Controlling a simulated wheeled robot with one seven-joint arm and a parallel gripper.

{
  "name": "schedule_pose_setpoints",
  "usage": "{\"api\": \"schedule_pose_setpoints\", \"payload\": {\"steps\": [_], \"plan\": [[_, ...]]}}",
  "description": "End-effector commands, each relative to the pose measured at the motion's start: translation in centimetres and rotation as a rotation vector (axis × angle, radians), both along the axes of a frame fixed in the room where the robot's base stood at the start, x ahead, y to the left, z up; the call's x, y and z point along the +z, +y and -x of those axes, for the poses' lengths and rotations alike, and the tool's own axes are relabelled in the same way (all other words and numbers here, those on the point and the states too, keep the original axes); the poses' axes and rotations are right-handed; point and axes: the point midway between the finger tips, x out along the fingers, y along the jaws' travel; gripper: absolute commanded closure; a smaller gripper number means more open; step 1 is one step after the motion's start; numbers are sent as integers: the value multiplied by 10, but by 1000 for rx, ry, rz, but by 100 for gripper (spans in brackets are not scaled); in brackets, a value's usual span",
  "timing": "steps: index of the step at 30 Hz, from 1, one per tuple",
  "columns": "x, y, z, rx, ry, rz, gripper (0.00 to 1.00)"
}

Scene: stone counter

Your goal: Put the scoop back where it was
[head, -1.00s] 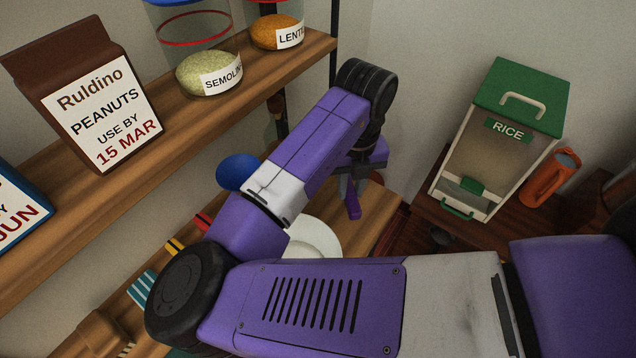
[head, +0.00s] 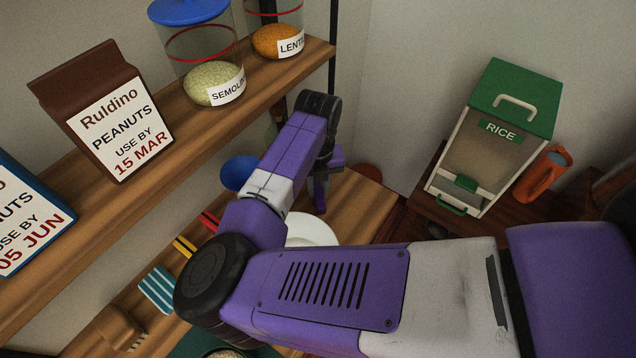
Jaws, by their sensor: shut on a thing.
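My gripper (head: 320,195) points down over the far right end of the lower wooden board (head: 362,205), beyond a white plate. It is shut, but its fingertips are mostly hidden behind my own arm. I cannot make out the scoop in its jaws; my arm and wrist block the view. A green-lidded rice bin (head: 495,140) stands to the right, apart from my gripper.
The white plate (head: 312,230), a blue round thing (head: 238,173) and a striped cloth (head: 158,290) are left of or near my arm. The upper shelf holds a peanuts bag (head: 105,110) and jars (head: 205,60).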

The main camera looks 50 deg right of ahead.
Motion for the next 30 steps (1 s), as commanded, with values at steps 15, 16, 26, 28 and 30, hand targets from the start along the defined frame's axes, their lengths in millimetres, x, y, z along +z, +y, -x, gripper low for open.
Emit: {"api": "schedule_pose_setpoints", "payload": {"steps": [15,16,26,28,30], "plan": [[-2,0,0,-1,1,1,56],[-2,0,0,-1,1,1,56],[19,-1,-1,-4,-1,1,56],[31,-1,-1,-3,-3,1,56],[43,-1,-1,-3,-2,2,56]]}}
